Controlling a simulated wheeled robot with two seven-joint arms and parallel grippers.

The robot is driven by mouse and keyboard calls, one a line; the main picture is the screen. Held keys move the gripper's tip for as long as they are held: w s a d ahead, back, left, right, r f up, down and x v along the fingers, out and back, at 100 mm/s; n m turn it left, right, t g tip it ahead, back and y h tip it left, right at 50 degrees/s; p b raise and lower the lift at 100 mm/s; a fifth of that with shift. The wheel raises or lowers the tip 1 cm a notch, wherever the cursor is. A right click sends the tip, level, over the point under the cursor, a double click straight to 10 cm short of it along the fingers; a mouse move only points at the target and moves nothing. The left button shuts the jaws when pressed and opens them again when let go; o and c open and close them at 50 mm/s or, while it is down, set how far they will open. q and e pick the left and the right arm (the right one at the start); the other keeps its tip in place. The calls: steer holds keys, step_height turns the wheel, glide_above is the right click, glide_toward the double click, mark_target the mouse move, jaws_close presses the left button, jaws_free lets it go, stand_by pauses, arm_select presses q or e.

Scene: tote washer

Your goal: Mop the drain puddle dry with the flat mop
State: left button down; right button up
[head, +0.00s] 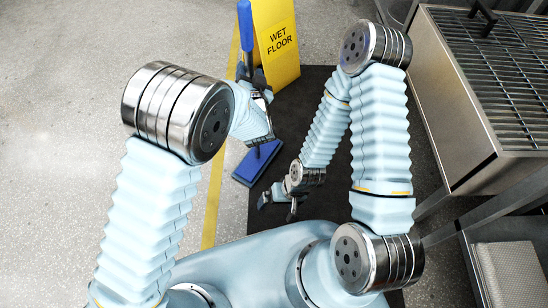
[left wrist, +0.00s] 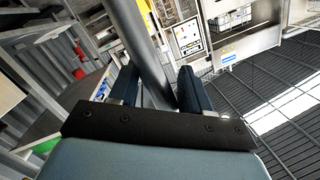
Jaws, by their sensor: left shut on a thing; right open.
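The flat mop has a blue grip (head: 246,26) at the top of the head view and a flat blue head (head: 257,162) low down, beside the dark mat's left edge. My left gripper (head: 254,78) is shut on the mop's pole between them. In the left wrist view the grey pole (left wrist: 143,45) runs between the two dark fingers of my left gripper (left wrist: 160,88). My right gripper (head: 278,202) is open and empty, low over the dark mat, below and right of the mop head. I cannot make out the drain puddle in either view.
A yellow wet-floor sign (head: 277,42) stands just behind the mop pole. A dark mat (head: 290,105) covers the floor ahead. A steel unit with a slatted top (head: 455,110) borders it on the right. Speckled floor (head: 60,90) is clear on the left, past a yellow line (head: 213,195).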

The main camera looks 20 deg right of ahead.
arm_select(q)
steer(key=shift+s+a+f+g, duration=0.1)
steer(key=shift+f+g, duration=0.05)
steer(key=shift+f, duration=0.3)
steer(key=shift+s+a+f+g, duration=0.1)
steer(key=shift+f+g, duration=0.05)
steer(key=shift+f, duration=0.25)
steer(key=w+d+r+m+g+h+p, duration=0.1)
steer(key=w+d+r+m+h+p, duration=0.1)
steer(key=d, duration=0.7)
step_height(320, 180, up, 4)
steer(key=w+h+p, duration=0.1)
steer(key=w+p, duration=0.1)
steer(key=w, duration=0.1)
steer(key=shift+d+r+m+g, duration=0.2)
steer(key=shift+r+m+g, duration=0.05)
steer(key=shift+m+g, duration=0.15)
steer(key=shift+s, duration=0.1)
